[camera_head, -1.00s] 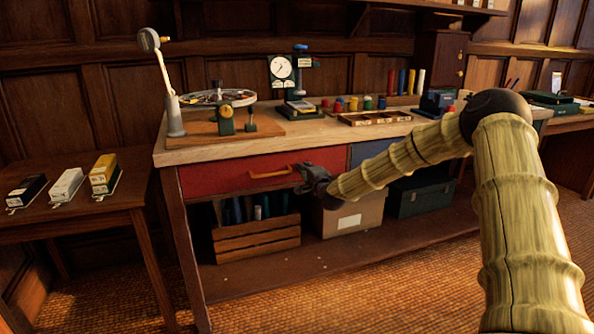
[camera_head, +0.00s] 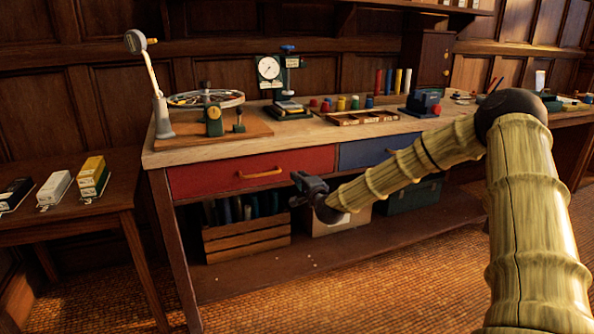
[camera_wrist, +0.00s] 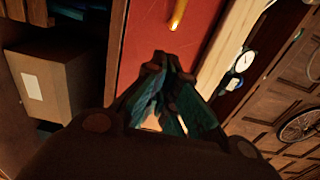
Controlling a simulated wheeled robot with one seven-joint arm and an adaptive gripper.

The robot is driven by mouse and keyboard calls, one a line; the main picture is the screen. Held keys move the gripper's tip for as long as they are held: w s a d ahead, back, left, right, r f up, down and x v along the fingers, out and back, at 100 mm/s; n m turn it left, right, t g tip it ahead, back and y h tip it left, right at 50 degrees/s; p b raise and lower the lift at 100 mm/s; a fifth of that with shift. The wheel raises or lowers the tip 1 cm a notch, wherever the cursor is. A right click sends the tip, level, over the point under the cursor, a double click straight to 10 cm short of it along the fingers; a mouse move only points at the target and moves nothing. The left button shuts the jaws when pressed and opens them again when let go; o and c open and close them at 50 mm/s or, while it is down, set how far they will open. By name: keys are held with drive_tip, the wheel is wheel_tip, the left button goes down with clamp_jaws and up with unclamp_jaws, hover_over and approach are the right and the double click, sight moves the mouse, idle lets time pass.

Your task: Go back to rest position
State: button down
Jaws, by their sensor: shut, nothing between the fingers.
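My gripper (camera_head: 305,188) is shut and empty. It hangs in front of the workbench, just below and right of the red drawer's yellow handle (camera_head: 261,173), and looks clear of it. The red drawer (camera_head: 210,177) looks closed. In the wrist view my gripper's fingers (camera_wrist: 160,65) point at the red drawer front (camera_wrist: 150,28), with the yellow handle (camera_wrist: 179,14) beyond their tips.
The workbench top (camera_head: 330,135) holds gauges and small parts. A blue drawer (camera_head: 375,151) sits right of the red one. A wooden crate (camera_head: 247,240) and a cardboard box (camera_head: 335,222) stand below. A side table (camera_head: 75,222) is at left. The carpet (camera_head: 400,295) in front is clear.

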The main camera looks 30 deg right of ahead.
drive_tip(key=shift+s, duration=3.4)
drive_tip(key=s+a+f+n+g+y, duration=0.25)
drive_tip(key=s+a+f+n, duration=0.2)
drive_tip(key=a+f, duration=0.55)
drive_tip(key=s+a+f+n+g+y, duration=0.1)
drive_tip(key=s+a+f+n+g, duration=0.3)
drive_tip(key=a+f, duration=0.55)
drive_tip(key=s+a+f+n+g, duration=0.3)
drive_tip(key=s+a+f, duration=0.1)
drive_tip(key=s+f, duration=0.75)
drive_tip(key=s+a+f+n+g, duration=0.35)
drive_tip(key=s+f, duration=0.45)
drive_tip(key=s, duration=0.6)
drive_tip(key=s+a+f+n+g, duration=0.1)
drive_tip(key=s+f+n+g, duration=0.15)
drive_tip(key=s, duration=0.75)
drive_tip(key=s+f+n+g, duration=0.2)
drive_tip(key=s+g, duration=0.1)
drive_tip(key=s, duration=0.6)
wheel_tip(320, 180, up, 24)
drive_tip(key=p, duration=2.3)
drive_tip(key=shift+f+t+h+p, duration=0.2)
drive_tip(key=shift+t+h+p, duration=0.15)
drive_tip(key=shift+p, duration=0.05)
drive_tip(key=shift+w+a+m, duration=0.1)
drive_tip(key=shift+m, duration=0.15)
